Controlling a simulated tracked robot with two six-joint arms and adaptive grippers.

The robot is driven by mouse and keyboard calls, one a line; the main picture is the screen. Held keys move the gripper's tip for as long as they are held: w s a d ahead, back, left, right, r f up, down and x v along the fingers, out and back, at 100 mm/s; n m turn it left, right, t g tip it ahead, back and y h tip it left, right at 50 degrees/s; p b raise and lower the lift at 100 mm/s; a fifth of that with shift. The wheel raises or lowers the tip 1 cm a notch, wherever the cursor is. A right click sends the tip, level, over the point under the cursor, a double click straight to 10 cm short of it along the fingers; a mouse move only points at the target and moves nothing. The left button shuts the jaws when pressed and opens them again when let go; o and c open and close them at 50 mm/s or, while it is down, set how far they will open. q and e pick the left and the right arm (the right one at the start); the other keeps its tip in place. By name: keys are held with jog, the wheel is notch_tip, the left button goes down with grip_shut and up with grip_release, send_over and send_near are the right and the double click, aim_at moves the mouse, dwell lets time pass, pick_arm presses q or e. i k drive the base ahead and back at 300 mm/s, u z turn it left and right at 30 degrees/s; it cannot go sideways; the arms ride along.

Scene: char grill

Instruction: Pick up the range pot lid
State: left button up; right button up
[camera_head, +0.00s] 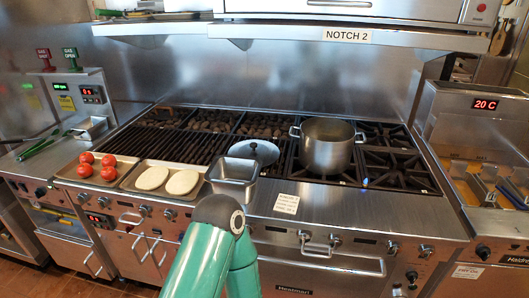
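The range pot lid (266,153) is a round, shiny metal disc with a small knob. It lies on the range top left of the pot, behind a square metal pan that covers part of its near edge. The tall steel pot (327,150) stands uncovered on the burner grates, with side handles. A teal arm of mine rises from the bottom centre, its dark joint just in front of the square pan. Neither of my grippers can be seen.
The square metal pan (232,188) stands at the front ledge. Trays hold tomatoes (86,158) and two pale flat pieces (152,178) to the left. Grill grates (165,142) lie behind them. A small blue flame (365,182) burns right of the pot. A shelf hangs above.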

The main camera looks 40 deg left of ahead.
aim_at(254, 149)
jog(key=z, duration=1.55)
jog(key=i, duration=0.15)
jog(key=u, duration=3.65)
jog(key=i, duration=0.45)
jog(key=z, duration=0.3)
jog(key=k, duration=0.45)
jog(key=u, duration=0.05)
